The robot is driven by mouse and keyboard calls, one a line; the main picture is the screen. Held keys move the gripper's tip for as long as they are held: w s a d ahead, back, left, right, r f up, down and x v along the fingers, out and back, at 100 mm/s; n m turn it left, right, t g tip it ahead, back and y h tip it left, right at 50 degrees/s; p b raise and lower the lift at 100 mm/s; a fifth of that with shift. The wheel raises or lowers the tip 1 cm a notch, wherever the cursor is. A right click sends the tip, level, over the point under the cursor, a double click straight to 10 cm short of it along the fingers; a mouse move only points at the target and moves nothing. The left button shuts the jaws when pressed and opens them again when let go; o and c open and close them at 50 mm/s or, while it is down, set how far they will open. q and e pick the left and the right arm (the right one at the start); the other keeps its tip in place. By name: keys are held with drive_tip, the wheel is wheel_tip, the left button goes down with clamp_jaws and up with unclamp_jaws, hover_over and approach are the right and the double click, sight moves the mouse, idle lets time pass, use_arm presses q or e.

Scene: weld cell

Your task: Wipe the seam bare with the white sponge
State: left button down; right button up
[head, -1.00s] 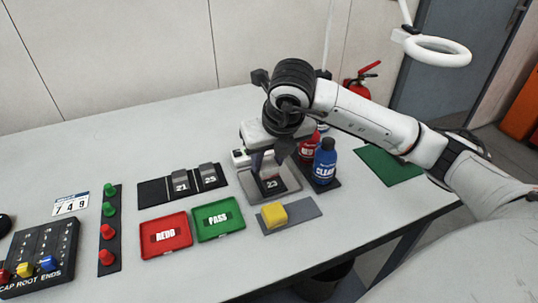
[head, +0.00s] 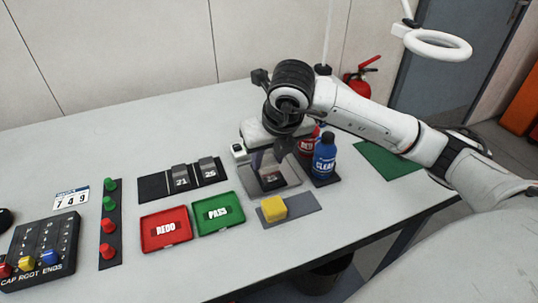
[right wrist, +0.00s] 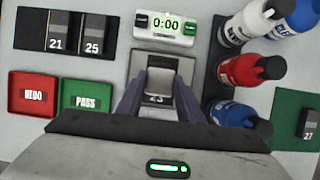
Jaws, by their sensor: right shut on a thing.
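A grey metal workpiece marked 23 (right wrist: 160,85) sits in the grey fixture (head: 290,191) and also shows in the head view (head: 270,179). My right gripper (head: 270,160) points down at it, with its dark fingers on both sides of its metal part in the right wrist view (right wrist: 160,95). The fingers are shut on the workpiece. I cannot make out the state of its seam. A yellow sponge-like block (head: 273,207) lies on a grey mat (head: 303,212) in front of the fixture. I see no white sponge. My left gripper is out of view.
Red REDO (head: 166,240) and green PASS (head: 219,226) trays lie left of the fixture. Behind them a black rack (head: 150,190) holds pieces 21 and 25. A blue bottle (head: 324,158) and other bottles stand close right. A timer (right wrist: 166,27) reads 0:00.

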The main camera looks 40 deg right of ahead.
wheel_tip(320, 180, up, 2)
drive_tip(key=shift+s+p, duration=0.1)
drive_tip(key=shift+p, duration=0.2)
drive_tip(key=shift+r, duration=0.4)
drive_tip(key=shift+r+p, duration=0.7)
drive_tip(key=shift+r, duration=0.05)
drive_tip(key=shift+r+p, duration=1.1)
drive_tip(key=shift+r, duration=0.8)
